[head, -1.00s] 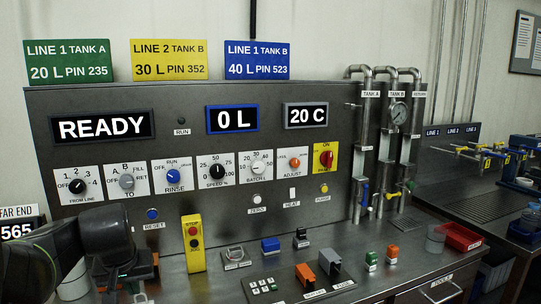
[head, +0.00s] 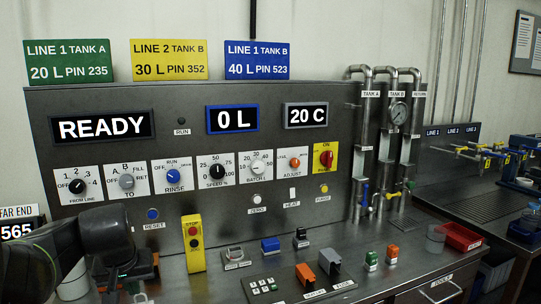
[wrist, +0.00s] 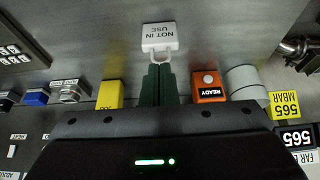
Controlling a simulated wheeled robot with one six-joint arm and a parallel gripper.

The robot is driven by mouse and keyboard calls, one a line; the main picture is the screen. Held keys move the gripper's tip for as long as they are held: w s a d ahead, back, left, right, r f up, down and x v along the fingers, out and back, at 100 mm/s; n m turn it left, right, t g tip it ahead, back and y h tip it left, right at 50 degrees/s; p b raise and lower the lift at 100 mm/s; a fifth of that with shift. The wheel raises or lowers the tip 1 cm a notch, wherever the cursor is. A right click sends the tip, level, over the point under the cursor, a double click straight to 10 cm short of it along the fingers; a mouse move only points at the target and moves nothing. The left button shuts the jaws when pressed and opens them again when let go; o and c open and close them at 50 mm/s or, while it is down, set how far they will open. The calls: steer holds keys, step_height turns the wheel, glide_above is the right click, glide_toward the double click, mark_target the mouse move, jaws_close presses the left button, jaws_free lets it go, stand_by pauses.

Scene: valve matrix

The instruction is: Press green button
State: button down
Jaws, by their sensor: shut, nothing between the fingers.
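A small green block (head: 371,260) stands on the bench at the right in the head view, beside a similar orange one. Its top is too small to make out. In the wrist view, my gripper (wrist: 158,68) shows as two dark green-looking bars side by side, shut and empty. Its tips are just below a white NOT IN USE tag (wrist: 159,38) in the picture; I cannot tell whether they touch it. In the head view my arm is at lower left and my fingertips are not clear.
In the wrist view, a yellow box (wrist: 110,94) is left of my fingers, and an orange READY box (wrist: 208,88) with a white button is right, beside a grey cylinder (wrist: 243,82). In the head view, a yellow STOP station (head: 193,243) stands before the knob panel.

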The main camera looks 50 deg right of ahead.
steer(key=w+a+f+t+y, duration=0.1)
steer(key=w+a+y, duration=0.2)
steer(key=a, duration=0.8)
steer(key=w+a+y, duration=0.2)
steer(key=a+y, duration=0.2)
steer(key=a, duration=0.7)
steer(key=w+a+f+t+y, duration=0.1)
steer(key=w+a+y, duration=0.2)
steer(key=a, duration=0.8)
steer(key=a+r+m+y, duration=0.2)
steer(key=a+r+y, duration=0.1)
steer(key=a, duration=1)
steer(key=shift+s+a+r+g+y+p, duration=0.25)
steer(key=shift+s+r+g+y+p, duration=0.15)
steer(key=shift+y, duration=0.2)
